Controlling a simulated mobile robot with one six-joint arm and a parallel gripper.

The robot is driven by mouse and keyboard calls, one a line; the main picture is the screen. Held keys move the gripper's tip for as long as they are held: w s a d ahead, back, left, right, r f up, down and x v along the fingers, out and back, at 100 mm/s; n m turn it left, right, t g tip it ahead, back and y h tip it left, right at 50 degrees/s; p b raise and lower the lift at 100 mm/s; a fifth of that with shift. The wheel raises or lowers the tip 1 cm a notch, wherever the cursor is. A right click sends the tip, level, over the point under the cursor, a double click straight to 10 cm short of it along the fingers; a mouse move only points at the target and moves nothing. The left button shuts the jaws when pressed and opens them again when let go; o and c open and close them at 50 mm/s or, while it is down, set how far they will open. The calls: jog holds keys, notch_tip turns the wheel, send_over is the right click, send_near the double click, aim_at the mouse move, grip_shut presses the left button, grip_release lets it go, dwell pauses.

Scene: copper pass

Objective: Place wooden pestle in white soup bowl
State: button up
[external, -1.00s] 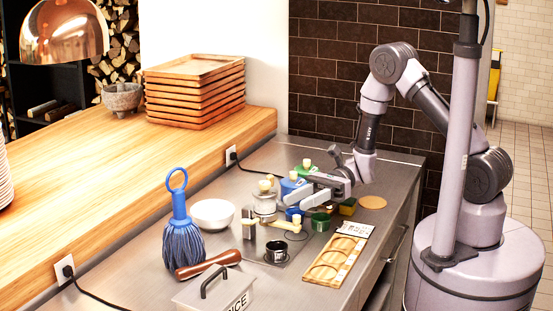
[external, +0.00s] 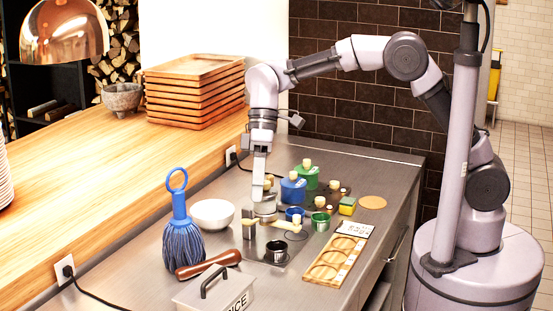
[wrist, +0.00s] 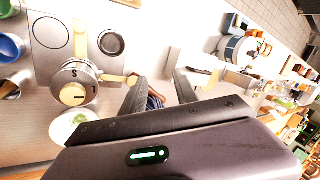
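The wooden pestle (external: 208,265), dark brown with a thicker end, lies on the steel counter in front of the blue mop-like brush. My gripper (external: 257,196) points down above the metal canister, right of the bowl and apart from the pestle. In the wrist view its fingers (wrist: 158,82) are spread. A small blue and brown patch shows between them, too little to identify.
The metal canister (external: 266,208) stands close under my gripper. The blue brush (external: 183,240) stands upright left of the bowl. A grey lidded box (external: 215,290) sits in front of the pestle. A black cup (external: 276,252) and a wooden tray (external: 336,260) lie to the right.

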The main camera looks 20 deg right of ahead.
jog(key=w+a+r+n+t, duration=0.2)
jog(key=a+r+n+t, duration=0.2)
jog(key=a+n, duration=0.25)
send_near(210, 260)
jog(key=shift+m+y, duration=0.35)
jog(key=shift+y, duration=0.05)
jog(key=b+x, duration=0.4)
jog(key=b, duration=0.1)
jog(key=shift+d+f, duration=0.2)
jog(key=b+x, duration=0.4)
jog(key=x, duration=0.2)
jog(key=shift+d, duration=0.2)
jog(key=shift+r, duration=0.2)
grip_shut()
